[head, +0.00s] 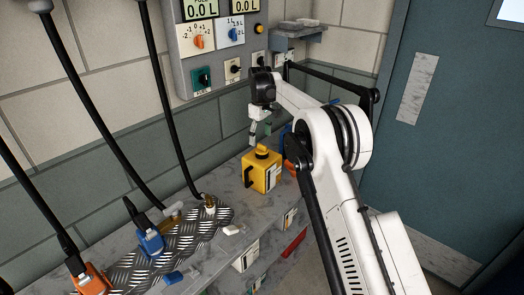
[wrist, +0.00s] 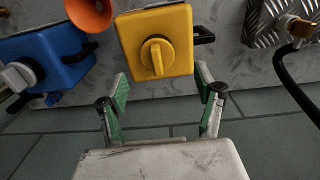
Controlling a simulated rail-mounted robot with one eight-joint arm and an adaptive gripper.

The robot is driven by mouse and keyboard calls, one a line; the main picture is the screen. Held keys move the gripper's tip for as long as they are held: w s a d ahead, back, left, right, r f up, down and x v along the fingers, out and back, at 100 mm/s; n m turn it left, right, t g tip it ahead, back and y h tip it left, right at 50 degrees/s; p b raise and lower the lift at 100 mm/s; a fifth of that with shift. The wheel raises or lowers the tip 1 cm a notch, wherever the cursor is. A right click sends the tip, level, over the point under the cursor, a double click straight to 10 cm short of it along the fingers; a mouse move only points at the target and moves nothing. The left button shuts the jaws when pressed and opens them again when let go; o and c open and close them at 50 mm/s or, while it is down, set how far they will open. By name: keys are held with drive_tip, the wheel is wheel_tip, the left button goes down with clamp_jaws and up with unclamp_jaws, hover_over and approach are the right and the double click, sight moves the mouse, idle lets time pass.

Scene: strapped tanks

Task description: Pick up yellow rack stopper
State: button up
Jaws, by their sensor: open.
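A yellow tank (head: 261,177) with a black side handle stands upright on the grey shelf. A round yellow stopper with a raised grip (head: 262,152) sits on its top. In the wrist view the tank (wrist: 131,31) is at upper middle and the stopper (wrist: 157,56) faces the camera. My gripper (head: 260,133) is above the tank, apart from the stopper. In the wrist view my gripper (wrist: 162,76) is open and empty. Its green-padded fingers are spread to either side of the stopper, near the tank's lower edge.
A blue tank (wrist: 48,58) and an orange funnel (wrist: 90,13) are close on the wrist view's left. A diamond plate (head: 185,245) has a blue connector (head: 150,242) and an orange one (head: 90,281). Black hoses hang there. A control panel (head: 215,45) is on the wall.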

sight(262, 145)
drive_tip(key=shift+d+f+p, duration=0.15)
drive_tip(key=shift+f+p, duration=0.15)
drive_tip(key=shift+f, duration=1.1)
drive_tip(key=shift+d+f+p, duration=0.15)
drive_tip(key=shift+f+p, duration=0.1)
drive_tip(key=shift+f, duration=1.1)
drive_tip(key=c, duration=1.2)
